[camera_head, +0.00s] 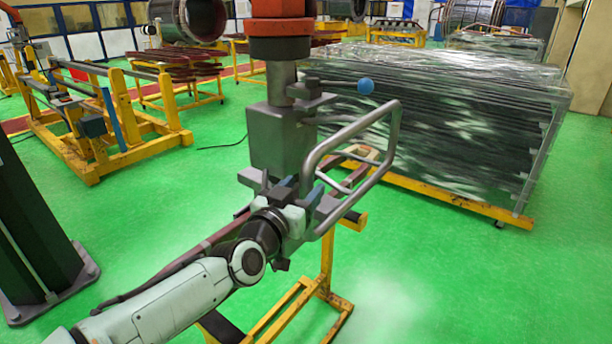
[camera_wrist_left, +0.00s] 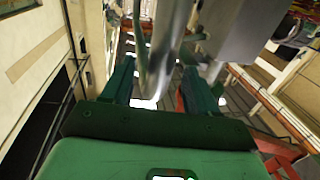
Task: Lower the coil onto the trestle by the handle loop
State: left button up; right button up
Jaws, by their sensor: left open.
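The grey lifting tool (camera_head: 275,140) hangs from an orange hoist head (camera_head: 280,27). A grey tubular handle loop (camera_head: 340,137) sticks out from its right side. My left gripper (camera_head: 300,190) is at the lower near end of the loop. In the left wrist view its fingers (camera_wrist_left: 160,88) are apart, with a grey tube (camera_wrist_left: 165,45) between them. My right gripper is not in view.
A wrapped stack on a yellow pallet frame (camera_head: 450,190) stands at the right. A yellow rack (camera_head: 100,140) stands at the left, with a dark post (camera_head: 35,225) nearer. A blue-knobbed lever (camera_head: 365,86) sticks out above the loop.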

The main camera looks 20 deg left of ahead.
pick_arm(q)
jog(key=shift+w+d+p, duration=0.2)
jog(key=shift+w+p, duration=0.15)
jog(key=shift+w, duration=0.9)
grip_shut()
dwell(0.4)
dwell(0.4)
dwell(1.6)
